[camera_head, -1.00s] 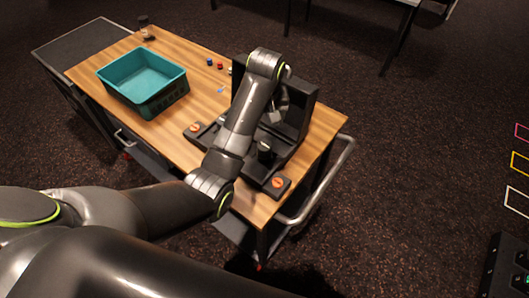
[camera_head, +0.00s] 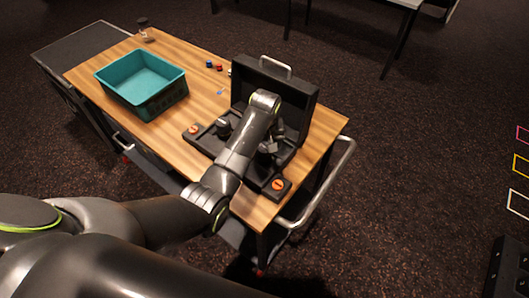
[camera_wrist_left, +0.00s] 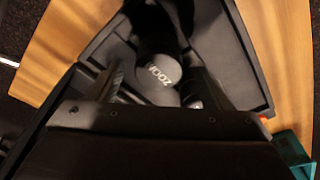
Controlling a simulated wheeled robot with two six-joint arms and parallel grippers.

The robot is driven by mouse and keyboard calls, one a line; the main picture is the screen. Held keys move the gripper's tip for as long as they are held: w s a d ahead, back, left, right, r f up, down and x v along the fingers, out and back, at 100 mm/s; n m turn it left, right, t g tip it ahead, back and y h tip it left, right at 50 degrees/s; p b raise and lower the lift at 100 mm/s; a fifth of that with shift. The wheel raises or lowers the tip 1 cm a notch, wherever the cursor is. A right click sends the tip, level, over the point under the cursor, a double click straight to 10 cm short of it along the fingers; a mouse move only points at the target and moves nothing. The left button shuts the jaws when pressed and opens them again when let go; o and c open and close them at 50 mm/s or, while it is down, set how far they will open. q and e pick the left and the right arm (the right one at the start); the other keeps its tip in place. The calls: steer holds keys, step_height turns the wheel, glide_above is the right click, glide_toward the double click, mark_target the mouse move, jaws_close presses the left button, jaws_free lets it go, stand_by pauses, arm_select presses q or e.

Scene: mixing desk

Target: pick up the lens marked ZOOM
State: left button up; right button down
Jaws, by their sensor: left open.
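The lens marked ZOOM (camera_wrist_left: 160,73) is a dark cylinder with a grey top and white lettering, standing in the black case (camera_wrist_left: 232,70). In the left wrist view it sits between the two fingers of my left gripper (camera_wrist_left: 158,88), which is open, with a finger on either side. I cannot tell whether either finger touches it. In the head view my left gripper (camera_head: 270,148) is low over the right part of the open case (camera_head: 274,88), and the arm and gripper hide most of what is under them. My right gripper is not in view.
Another dark cylinder (camera_head: 223,126) stands in the case's left part. The raised lid with its handle (camera_head: 275,66) stands behind the gripper. A teal bin (camera_head: 160,100) is on the wooden table (camera_head: 200,98) to the left. Small red and blue pieces (camera_head: 219,67) lie behind.

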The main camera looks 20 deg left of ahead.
mark_target(265, 146)
arm_select(q)
steer(key=shift+w+f, duration=0.15)
steer(key=shift+f, duration=0.8)
steer(key=shift+w+f, duration=0.1)
steer(key=shift+f, duration=0.85)
steer(key=c, duration=1.1)
steer(key=shift+c, duration=0.9)
steer(key=shift+r, duration=0.15)
